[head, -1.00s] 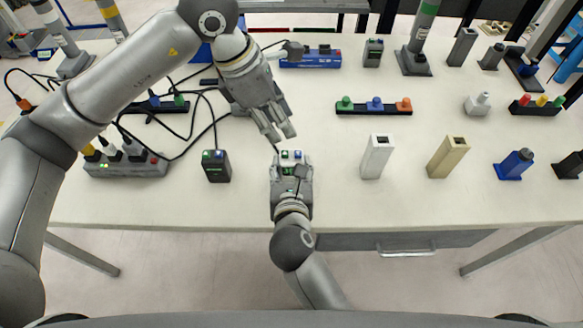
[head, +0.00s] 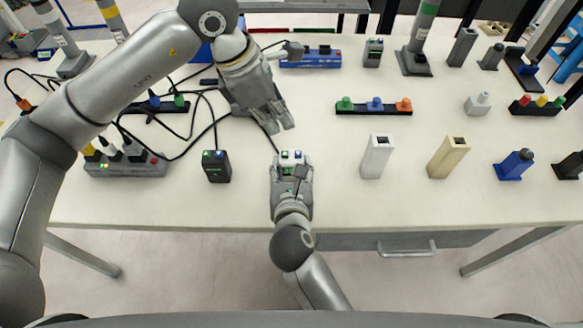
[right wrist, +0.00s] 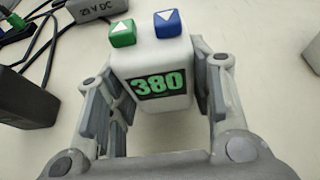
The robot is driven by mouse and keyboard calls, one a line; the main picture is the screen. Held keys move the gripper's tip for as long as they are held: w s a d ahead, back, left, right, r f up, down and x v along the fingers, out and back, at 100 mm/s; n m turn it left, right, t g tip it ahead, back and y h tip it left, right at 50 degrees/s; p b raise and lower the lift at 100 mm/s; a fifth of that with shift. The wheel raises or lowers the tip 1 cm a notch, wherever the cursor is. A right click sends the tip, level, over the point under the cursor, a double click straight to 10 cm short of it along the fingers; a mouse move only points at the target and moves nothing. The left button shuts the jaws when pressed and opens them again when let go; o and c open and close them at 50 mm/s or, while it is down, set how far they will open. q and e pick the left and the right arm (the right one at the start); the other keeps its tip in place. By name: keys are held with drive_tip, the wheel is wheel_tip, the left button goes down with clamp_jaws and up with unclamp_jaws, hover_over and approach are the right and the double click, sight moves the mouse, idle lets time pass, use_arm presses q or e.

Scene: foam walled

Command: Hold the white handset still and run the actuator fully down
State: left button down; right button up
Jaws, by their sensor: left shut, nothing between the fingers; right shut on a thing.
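The white handset (right wrist: 157,45) stands upright between the fingers of my right gripper (right wrist: 160,100), which is shut on its sides. In the right wrist view its display (right wrist: 158,84) reads 380 in green. On top are a green button (right wrist: 122,33) with an up arrow and a blue button (right wrist: 168,23) with a down arrow. In the head view the handset (head: 291,156) shows just beyond the right gripper (head: 291,170). My left gripper (head: 281,126) is shut and empty, above and beyond the handset, apart from its buttons. I cannot tell which thing is the actuator.
A dark handset (head: 216,167) stands left of the white one, with a power strip (head: 125,164) and loose black cables farther left. White (head: 376,157) and beige (head: 447,157) blocks stand to the right. A three-button strip (head: 374,107) lies behind them.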

idle(0.8)
use_arm(q)
drive_tip(key=d+m+t+h, duration=0.1)
drive_tip(key=d+r+m+t+h, duration=0.1)
drive_tip(key=d+t, duration=0.1)
drive_tip(key=d+r+m+t+h, duration=0.1)
drive_tip(key=shift+s+d+r+t, duration=0.2)
drive_tip(key=shift+d+r+t, duration=0.1)
drive_tip(key=shift+t, duration=0.1)
drive_tip(key=shift+f, duration=0.1)
hover_over(301, 159)
drive_tip(key=shift+f, duration=4.35)
drive_tip(key=shift+f, duration=0.15)
drive_tip(key=shift+f, duration=0.3)
drive_tip(key=shift+f, duration=0.5)
idle(0.9)
